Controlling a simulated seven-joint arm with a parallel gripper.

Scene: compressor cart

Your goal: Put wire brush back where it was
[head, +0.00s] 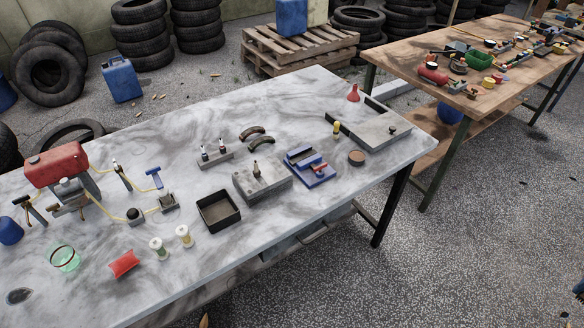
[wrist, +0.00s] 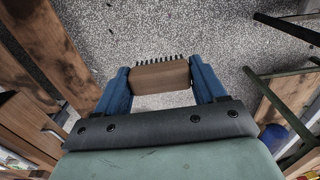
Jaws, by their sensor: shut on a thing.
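The wire brush (wrist: 158,78) shows in the wrist view as a brown wooden block with a row of short dark bristles along its far edge. My gripper (wrist: 160,70) is shut on it, with one blue finger at each end of the block. Speckled floor lies beyond the brush, and nothing is seen touching it other than the fingers. I cannot make out the brush in the head view. A small dark thing at the right edge there is too cut off to name.
In the head view, a marble-topped table (head: 290,222) holds a red compressor (head: 56,163), a black tray (head: 218,211), a blue vise (head: 309,167) and other small items. Open floor (head: 480,230) lies at right.

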